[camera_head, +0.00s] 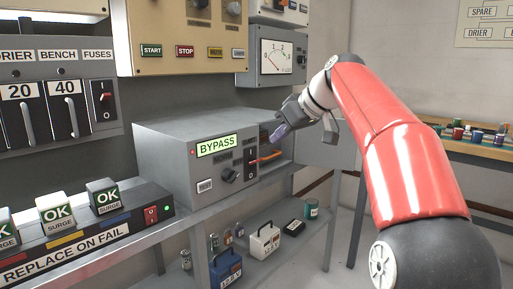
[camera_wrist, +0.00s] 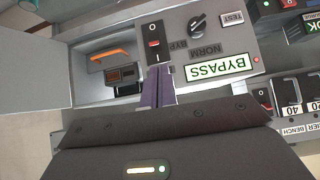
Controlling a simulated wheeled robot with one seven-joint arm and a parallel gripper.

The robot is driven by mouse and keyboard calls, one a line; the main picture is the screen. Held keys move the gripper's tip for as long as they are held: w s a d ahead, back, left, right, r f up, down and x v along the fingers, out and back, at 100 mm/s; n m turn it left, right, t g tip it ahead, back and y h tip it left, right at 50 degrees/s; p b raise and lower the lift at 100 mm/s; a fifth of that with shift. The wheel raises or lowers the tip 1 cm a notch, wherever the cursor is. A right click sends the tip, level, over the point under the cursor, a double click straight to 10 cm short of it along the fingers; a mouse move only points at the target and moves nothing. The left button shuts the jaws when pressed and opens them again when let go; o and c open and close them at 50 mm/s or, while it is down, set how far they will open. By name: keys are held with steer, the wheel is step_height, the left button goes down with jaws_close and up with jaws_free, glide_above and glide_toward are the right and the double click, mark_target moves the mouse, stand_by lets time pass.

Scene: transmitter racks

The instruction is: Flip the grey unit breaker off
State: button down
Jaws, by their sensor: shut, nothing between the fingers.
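The grey unit (camera_head: 165,145) is a box on the shelf with a lit green BYPASS display (camera_head: 217,145), which also shows upside down in the wrist view (camera_wrist: 218,67). Its breaker (camera_head: 251,161) is a black rocker with a red mark at the right of the front face. The breaker also shows in the wrist view (camera_wrist: 154,43), just beyond my fingertips. I cannot tell for sure which way it is pressed. My gripper (camera_head: 281,133) is shut and empty, in front of the unit near the breaker. In the wrist view its fingers (camera_wrist: 158,90) point at the breaker, apparently without touching.
A rotary knob (camera_head: 229,174) sits left of the breaker, with a TEST button (camera_head: 205,185). An open bay with an orange handle (camera_wrist: 108,55) and a swung-out grey door (camera_wrist: 32,65) lie beside it. Another red switch (camera_head: 151,214) is on the surge strip.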

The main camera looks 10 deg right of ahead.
mark_target(255, 162)
steer(key=shift+w+d+r, duration=0.35)
steer(key=shift+d+r, duration=0.05)
steer(key=x, duration=1)
steer(key=shift+a, duration=0.15)
steer(key=shift+w+f+y+b, duration=0.1)
steer(key=shift+y+b, duration=0.2)
steer(key=shift+b, duration=0.15)
steer(key=shift+s+t, duration=0.2)
steer(key=shift+t, duration=0.1)
